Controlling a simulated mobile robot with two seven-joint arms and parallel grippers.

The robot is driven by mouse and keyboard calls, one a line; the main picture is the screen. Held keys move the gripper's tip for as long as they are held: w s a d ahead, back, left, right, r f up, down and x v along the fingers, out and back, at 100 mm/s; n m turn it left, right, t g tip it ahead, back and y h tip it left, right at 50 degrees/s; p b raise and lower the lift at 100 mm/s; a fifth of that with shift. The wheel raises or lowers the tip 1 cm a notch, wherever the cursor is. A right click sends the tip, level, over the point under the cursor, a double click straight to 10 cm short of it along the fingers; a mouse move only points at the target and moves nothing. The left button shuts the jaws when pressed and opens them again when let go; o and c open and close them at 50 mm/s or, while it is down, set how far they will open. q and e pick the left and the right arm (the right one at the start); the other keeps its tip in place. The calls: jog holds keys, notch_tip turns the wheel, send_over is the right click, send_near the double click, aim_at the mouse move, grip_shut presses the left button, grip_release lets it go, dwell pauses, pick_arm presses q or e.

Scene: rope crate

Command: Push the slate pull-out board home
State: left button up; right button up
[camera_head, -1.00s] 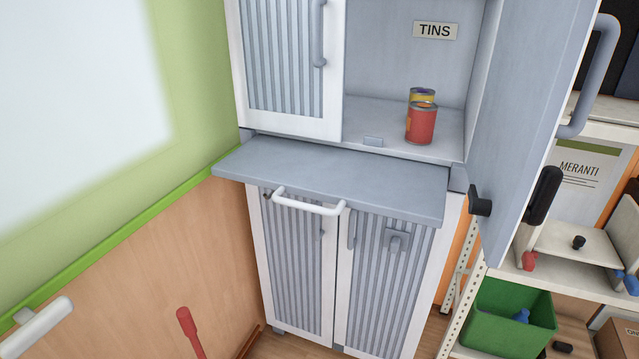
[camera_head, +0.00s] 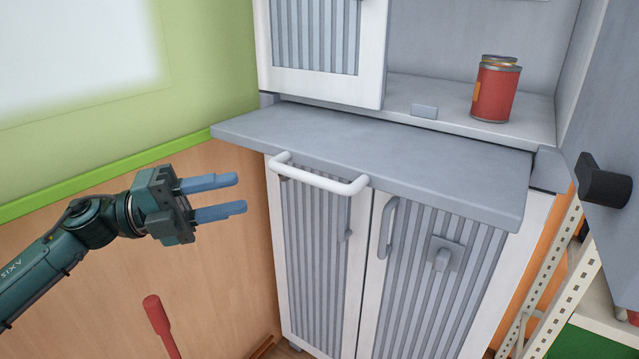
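The slate pull-out board (camera_head: 390,152) sticks out from the cabinet, between the upper shelf compartment and the lower doors. A white bar handle (camera_head: 318,177) is fixed at its front, left of the middle. My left gripper (camera_head: 243,193) is open and empty, its two blue fingers pointing right toward the handle. It is left of the handle and apart from it, in front of the wooden wall panel. My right gripper is not in view.
A red tin (camera_head: 496,90) stands on the shelf above the board, with another tin mostly hidden behind it. The open upper door (camera_head: 609,120) with a black knob (camera_head: 602,182) stands at the right. A red-handled thing (camera_head: 158,318) is low at left.

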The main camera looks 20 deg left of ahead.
aim_at(309, 179)
pick_arm(q)
jog(key=p+x, duration=0.6)
jog(key=x, duration=0.5)
jog(key=shift+r, duration=0.2)
jog(key=shift+w+d+f+p, duration=0.1)
jog(key=shift+w+d+p, duration=0.3)
jog(key=shift+d, duration=0.25)
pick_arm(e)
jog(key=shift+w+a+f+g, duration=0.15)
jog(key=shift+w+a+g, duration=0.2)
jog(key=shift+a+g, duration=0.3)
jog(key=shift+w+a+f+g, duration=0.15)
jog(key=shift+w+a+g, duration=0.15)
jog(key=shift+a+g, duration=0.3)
pick_arm(q)
jog(key=shift+c, duration=0.2)
jog(key=shift+s, duration=0.1)
grip_shut()
